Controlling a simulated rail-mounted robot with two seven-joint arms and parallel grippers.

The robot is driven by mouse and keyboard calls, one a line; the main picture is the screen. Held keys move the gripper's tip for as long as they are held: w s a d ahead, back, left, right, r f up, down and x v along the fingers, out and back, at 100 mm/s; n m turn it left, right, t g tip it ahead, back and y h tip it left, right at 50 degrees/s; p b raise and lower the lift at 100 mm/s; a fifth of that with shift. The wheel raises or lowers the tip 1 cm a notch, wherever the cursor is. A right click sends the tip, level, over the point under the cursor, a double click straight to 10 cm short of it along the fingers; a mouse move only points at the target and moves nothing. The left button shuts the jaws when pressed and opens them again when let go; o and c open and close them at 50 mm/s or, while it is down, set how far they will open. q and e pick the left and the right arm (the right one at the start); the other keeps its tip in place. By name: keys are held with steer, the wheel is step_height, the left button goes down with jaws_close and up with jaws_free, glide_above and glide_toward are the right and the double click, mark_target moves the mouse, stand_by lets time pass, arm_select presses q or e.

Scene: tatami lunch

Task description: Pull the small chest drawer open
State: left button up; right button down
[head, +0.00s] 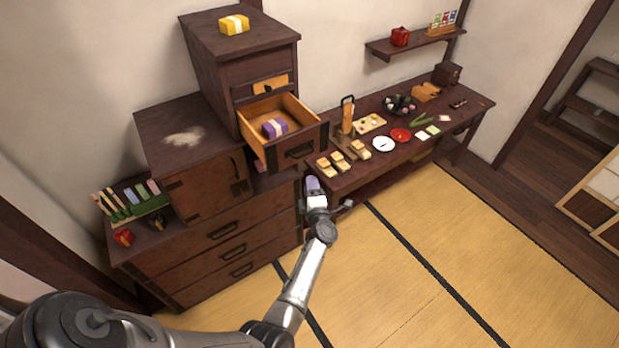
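The small chest (205,55) stands on top of a larger dark wood cabinet against the wall. Its lower drawer (306,140) is pulled out, showing a light wood inside. A purple wrapped bundle with a pale band (275,127) lies in the drawer. My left gripper (313,184) is just below and in front of the drawer's dark front, which has a black handle (300,151). The gripper appears apart from the handle. A purple-grey patch shows at its tip, and its fingers are too small to read. My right gripper is not in view.
A yellow bundle (234,25) sits on the chest top. A cabinet (205,190) with a closed door is at the left. A long low table (470,106) with dishes and food stands right of the chest. The tatami floor (400,290) in front is clear.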

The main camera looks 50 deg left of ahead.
arm_select(q)
steer(key=shift+v, duration=0.9)
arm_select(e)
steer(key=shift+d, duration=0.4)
